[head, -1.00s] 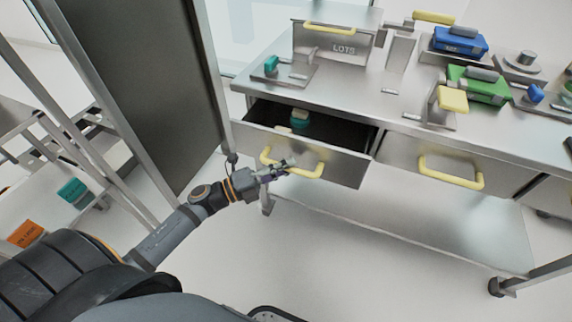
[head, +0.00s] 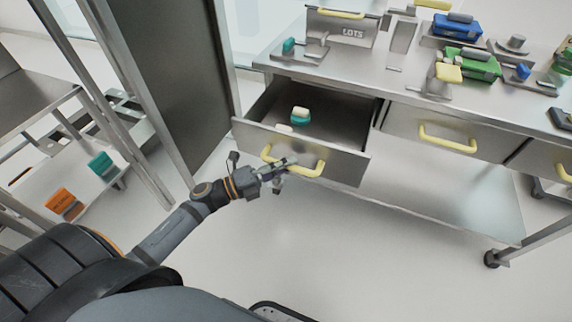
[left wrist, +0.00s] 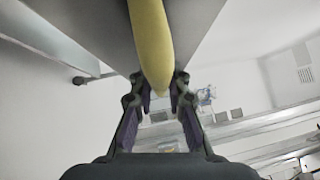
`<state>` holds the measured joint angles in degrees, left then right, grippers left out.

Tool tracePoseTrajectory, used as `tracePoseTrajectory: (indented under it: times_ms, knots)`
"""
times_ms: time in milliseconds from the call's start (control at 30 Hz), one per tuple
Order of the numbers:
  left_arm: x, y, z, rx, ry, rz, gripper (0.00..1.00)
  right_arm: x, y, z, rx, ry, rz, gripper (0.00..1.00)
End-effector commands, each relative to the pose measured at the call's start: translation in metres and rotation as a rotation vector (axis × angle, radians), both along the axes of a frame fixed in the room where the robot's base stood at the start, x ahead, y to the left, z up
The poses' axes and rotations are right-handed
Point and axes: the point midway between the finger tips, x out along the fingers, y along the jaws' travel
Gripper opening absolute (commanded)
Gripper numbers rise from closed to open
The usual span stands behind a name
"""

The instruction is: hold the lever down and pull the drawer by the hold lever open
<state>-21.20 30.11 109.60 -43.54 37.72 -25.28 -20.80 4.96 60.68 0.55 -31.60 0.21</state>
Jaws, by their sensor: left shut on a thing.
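The left drawer (head: 325,166) under the steel bench stands open. Inside it lie a teal and white item (head: 300,117) and a pale item near its front. My left gripper (head: 285,167) is shut on the drawer's yellow handle (head: 312,171). In the left wrist view the yellow handle (left wrist: 151,40) runs down between the two fingers (left wrist: 154,108). On the bench are a teal-knobbed lever (head: 289,46), a lever with a yellow pad (head: 448,73) and a blue-knobbed lever (head: 522,72). I cannot tell which is the hold lever. My right gripper is out of view.
A second, shut drawer (head: 425,128) with a yellow handle is to the right. A dark panel (head: 180,70) and shelving rise at left. The floor in front is clear.

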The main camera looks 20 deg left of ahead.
Motion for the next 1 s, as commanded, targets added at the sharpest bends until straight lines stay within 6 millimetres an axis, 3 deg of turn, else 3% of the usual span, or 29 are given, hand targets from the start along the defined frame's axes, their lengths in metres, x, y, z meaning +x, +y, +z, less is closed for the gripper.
tracePoseTrajectory:
  times_ms: [167, 200, 367, 733, 1000]
  knots:
    - [0.000, 0.000, 0.000, -0.001, 0.001, 0.001, 0.00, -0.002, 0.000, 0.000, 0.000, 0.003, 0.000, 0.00]
    - [0.000, 0.000, 0.000, -0.001, 0.001, 0.001, 0.18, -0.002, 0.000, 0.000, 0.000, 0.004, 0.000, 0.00]
    - [0.000, 0.000, 0.000, -0.001, 0.001, 0.001, 0.39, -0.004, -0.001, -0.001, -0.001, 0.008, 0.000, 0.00]
    - [-0.003, 0.003, -0.001, 0.002, 0.003, -0.001, 0.39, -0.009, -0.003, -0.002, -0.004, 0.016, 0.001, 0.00]
    - [-0.033, 0.032, -0.009, 0.006, 0.008, -0.005, 0.39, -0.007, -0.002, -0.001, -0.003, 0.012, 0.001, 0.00]
